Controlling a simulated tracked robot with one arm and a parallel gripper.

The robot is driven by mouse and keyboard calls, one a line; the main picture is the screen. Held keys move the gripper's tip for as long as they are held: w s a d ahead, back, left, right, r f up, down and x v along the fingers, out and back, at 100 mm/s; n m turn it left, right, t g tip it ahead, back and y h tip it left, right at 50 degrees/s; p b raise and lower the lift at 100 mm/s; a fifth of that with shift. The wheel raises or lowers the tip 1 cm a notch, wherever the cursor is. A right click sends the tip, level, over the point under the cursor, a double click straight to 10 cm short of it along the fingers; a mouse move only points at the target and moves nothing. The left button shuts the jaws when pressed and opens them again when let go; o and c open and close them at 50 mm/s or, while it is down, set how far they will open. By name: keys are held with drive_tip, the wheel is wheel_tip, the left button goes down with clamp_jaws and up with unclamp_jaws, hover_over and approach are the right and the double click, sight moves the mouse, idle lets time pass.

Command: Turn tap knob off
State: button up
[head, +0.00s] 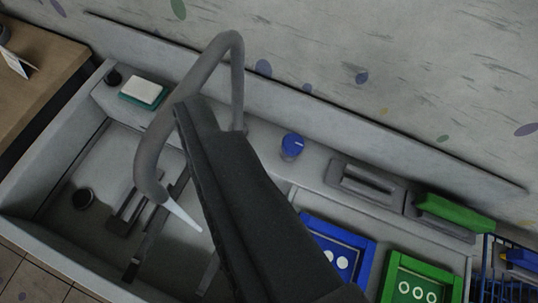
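The grey sink's tall curved tap (237,80) arches up from the back ledge, its spout hanging over the left basin. A pale, tapering stream (183,214) comes from the spout's end, apparently water. A blue-topped round knob (292,146) stands on the ledge to the right of the tap's base. My dark gripper (190,106) reaches up through the middle, in front of part of the tap, with its end left of the knob and apart from it in the picture. Its fingers cannot be told apart, and I see nothing held.
A white-and-green sponge (142,93) lies on the left ledge. Dark bars (146,243) are in the left basin. A blue tray (342,246) and green tray (418,281) are at lower right. A green block (452,212) and blue wire rack (508,270) stand further right.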

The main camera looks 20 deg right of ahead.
drive_tip(key=w+d+f+n+g+y+b, duration=0.25)
drive_tip(key=w+d+f, duration=0.35)
drive_tip(key=w+f, duration=0.5)
drive_tip(key=n+y+b, duration=0.3)
drive_tip(key=n+b, duration=0.1)
drive_tip(key=b, duration=0.4)
approach(296, 142)
drive_tip(key=shift+t, duration=0.25)
drive_tip(key=b+x, duration=0.1)
drive_tip(key=x, duration=1)
drive_tip(key=shift+s+a+f, duration=0.1)
drive_tip(key=shift+s+f, duration=0.05)
drive_tip(key=shift+f, duration=0.05)
